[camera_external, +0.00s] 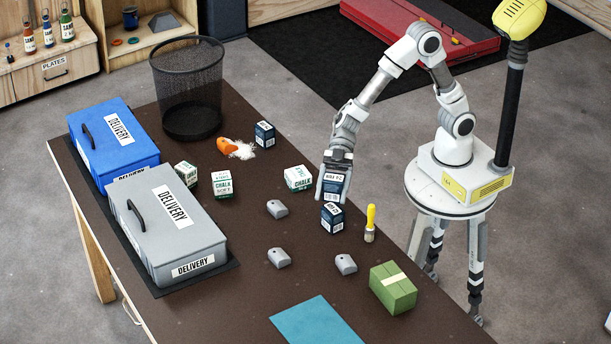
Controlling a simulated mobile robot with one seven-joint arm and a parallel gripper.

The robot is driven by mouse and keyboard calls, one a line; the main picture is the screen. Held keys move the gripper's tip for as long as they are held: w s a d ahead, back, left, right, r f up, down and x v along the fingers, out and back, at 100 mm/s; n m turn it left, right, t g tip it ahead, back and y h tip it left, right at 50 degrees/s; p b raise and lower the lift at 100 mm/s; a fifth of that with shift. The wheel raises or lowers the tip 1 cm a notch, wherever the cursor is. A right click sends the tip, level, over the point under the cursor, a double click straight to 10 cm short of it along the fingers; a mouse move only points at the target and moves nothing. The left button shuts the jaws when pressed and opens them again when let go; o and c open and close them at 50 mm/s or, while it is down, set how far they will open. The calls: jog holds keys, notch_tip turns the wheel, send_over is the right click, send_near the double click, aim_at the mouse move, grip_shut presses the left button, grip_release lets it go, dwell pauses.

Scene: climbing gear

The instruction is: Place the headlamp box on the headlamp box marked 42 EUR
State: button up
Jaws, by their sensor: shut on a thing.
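My gripper (333,188) is shut on a dark blue headlamp box (334,180) with a pale printed label. It holds this box directly above a second dark blue headlamp box (332,219), which stands on the brown table (240,262). The two boxes look very close, and I cannot tell if they touch. A third dark blue box (265,134) stands farther back, beside the spilled chalk. The price marks are too small to read surely. The gripper fingers hide part of the held box's sides.
A yellow-handled brush (370,223) stands just right of the lower box. Chalk boxes (298,179) and grey holds (277,208) lie nearby. A green parcel (393,287), a mesh bin (188,90) and grey (190,245) and blue (122,150) delivery boxes occupy other parts.

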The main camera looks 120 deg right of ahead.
aim_at(332, 201)
jog(key=shift+f+b, duration=0.8)
jog(key=shift+f, duration=1.05)
jog(key=shift+f, duration=0.1)
jog(key=o, duration=1.4)
jog(key=shift+f, duration=0.1)
jog(key=shift+o, duration=0.2)
